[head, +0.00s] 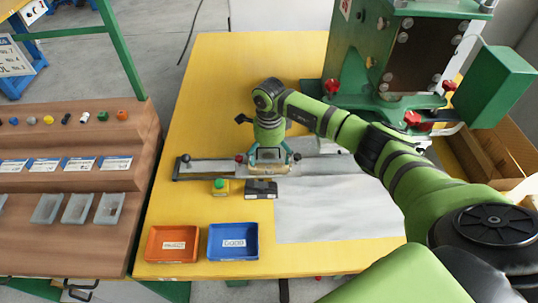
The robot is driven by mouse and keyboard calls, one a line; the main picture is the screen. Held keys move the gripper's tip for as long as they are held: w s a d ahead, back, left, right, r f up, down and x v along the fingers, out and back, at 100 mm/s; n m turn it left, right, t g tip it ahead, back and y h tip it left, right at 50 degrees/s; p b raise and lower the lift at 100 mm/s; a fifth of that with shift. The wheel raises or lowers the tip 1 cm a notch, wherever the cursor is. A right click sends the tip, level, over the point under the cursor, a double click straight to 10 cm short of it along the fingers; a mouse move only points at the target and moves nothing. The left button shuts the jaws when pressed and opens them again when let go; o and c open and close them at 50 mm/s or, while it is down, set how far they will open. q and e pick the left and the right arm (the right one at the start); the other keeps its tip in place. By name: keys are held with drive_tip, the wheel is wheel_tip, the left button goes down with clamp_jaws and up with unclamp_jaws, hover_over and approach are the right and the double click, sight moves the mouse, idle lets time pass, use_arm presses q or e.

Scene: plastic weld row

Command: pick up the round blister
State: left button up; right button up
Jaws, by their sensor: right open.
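My right gripper (268,158) points down over the metal rail on the yellow table, its fingers spread to left and right. A small pale, cream-coloured piece (268,171) shows just below and between the fingers. It may be the round blister, but it is too small and too covered by the gripper to tell its shape. I cannot tell whether the fingers touch it. My left gripper is not in view.
An orange tray (152,244) and a blue tray (211,241) stand at the table's front left. A green button box (220,188) and a black box (261,195) sit before the rail (205,169). A green machine (350,55) stands back right. Grey sheet (335,222) is clear.

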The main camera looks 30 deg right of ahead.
drive_tip(key=c, duration=0.6)
drive_tip(key=shift+r+p, duration=0.45)
drive_tip(key=shift+r, duration=0.1)
drive_tip(key=shift+r+p, duration=0.35)
drive_tip(key=shift+r, duration=6.9)
